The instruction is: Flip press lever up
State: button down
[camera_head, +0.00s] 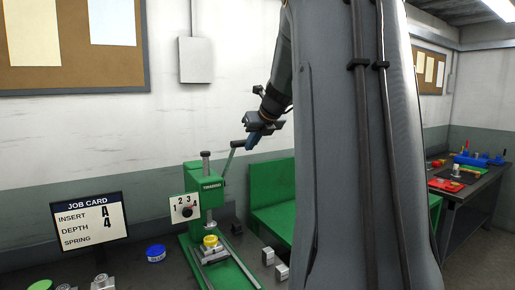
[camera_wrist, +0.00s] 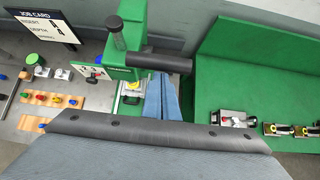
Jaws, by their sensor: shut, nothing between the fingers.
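The green press (camera_head: 205,190) stands on the bench, with a dial plate marked 1 2 3 4 on its front. Its grey lever (camera_head: 228,160) rises at a slant from the press's right side and ends in a grip near my gripper. In the wrist view the lever's dark grip (camera_wrist: 160,62) lies crosswise just beyond my fingers. My gripper (camera_head: 251,142) is shut and empty, just right of the lever's top end. Its blue fingers also show in the wrist view (camera_wrist: 162,98). I cannot tell whether they touch the lever.
A job card sign (camera_head: 90,220) reads insert A, depth 4. A blue-lidded tin (camera_head: 155,253) and small metal blocks (camera_head: 281,271) sit on the bench. A green bin-like stand (camera_head: 272,205) is right of the press. A tray of coloured pieces (camera_wrist: 50,98) shows in the wrist view.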

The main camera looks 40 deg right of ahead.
jog(key=shift+t, duration=0.3)
jog(key=r, duration=0.1)
jog(key=w+r, duration=0.1)
jog(key=r, duration=0.2)
jog(key=shift+w, duration=0.35)
jog(key=shift+d, duration=0.1)
jog(key=s+a+f, duration=0.1)
jog(key=s+f, duration=0.3)
jog(key=s, duration=0.1)
notch_tip(320, 180, up, 9)
jog(key=b, duration=0.2)
jog(key=shift+w+d+r+g+b, duration=0.15)
jog(key=shift+w+d+g+b, duration=0.05)
jog(key=shift+w+g+b, duration=0.25)
